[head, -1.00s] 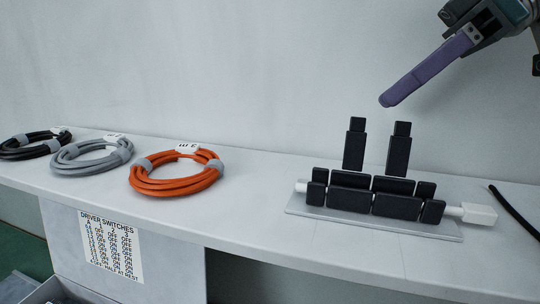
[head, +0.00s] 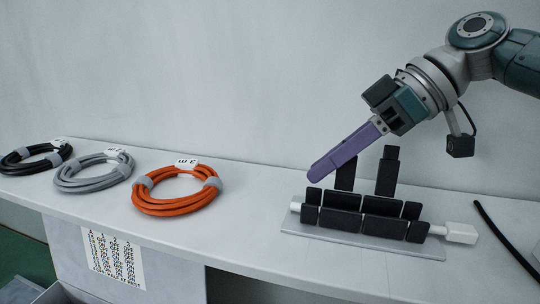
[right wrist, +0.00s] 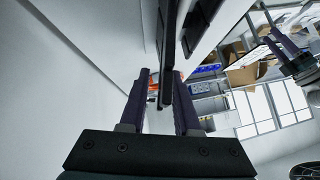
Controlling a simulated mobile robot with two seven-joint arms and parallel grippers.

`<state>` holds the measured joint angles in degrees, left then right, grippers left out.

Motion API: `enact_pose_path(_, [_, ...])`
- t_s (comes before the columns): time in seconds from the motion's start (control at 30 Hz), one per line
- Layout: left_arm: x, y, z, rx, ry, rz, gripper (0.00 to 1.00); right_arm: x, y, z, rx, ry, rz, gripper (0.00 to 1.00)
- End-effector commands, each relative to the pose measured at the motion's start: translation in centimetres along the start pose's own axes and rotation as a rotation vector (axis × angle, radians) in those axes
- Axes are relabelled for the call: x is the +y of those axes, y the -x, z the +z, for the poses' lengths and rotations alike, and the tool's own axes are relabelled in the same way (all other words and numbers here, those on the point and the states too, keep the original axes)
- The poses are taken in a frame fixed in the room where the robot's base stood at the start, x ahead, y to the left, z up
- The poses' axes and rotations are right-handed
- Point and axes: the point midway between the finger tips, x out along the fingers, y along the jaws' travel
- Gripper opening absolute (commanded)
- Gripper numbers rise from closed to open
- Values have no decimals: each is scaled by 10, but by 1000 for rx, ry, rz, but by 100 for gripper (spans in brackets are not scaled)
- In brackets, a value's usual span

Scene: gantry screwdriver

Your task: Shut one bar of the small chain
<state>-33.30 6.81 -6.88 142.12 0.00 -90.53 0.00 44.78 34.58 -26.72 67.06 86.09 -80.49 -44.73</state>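The small chain (head: 345,222) is a row of black links on a flat metal plate (head: 340,244), with a white cable through it. Two black bars stand upright at its back: the left bar (head: 344,181) and the right bar (head: 386,173). My right gripper (head: 318,172) has purple fingers that pass in front of the left bar's upper part and hide it. In the right wrist view my right gripper (right wrist: 159,80) is open, with a dark bar (right wrist: 167,50) between its fingers, nearer the right one. My left gripper (right wrist: 283,45) shows small at the right wrist view's upper right.
Orange (head: 175,206), grey (head: 92,185) and black (head: 36,165) cable coils lie on the shelf to the left. A white plug (head: 461,233) ends the chain's cable. A loose black cable (head: 504,238) lies at right. The wall is close behind.

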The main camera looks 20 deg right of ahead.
Motion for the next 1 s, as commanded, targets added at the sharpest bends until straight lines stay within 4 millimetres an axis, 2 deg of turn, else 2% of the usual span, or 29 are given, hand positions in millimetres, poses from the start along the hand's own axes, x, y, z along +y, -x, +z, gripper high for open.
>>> enact_pose_path(0.03, [0, 0, 0, 0, -1, -1, 50, 0, 0, 0, 0, 0, 0, 24])
enact_pose_path(0.2, [-1, 0, 0, 0, -2, -2, 50, 0, 0, 0, 0, 0, 0, 5])
enact_pose_path(0.27, [-1, 0, 0, 0, -2, -2, 50, 0, 0, 0, 0, 0, 0, 0])
enact_pose_path(1.0, [-1, 5, -2, 0, -3, -2, 50, -3, 2, -1, 0, 37, 34, 0])
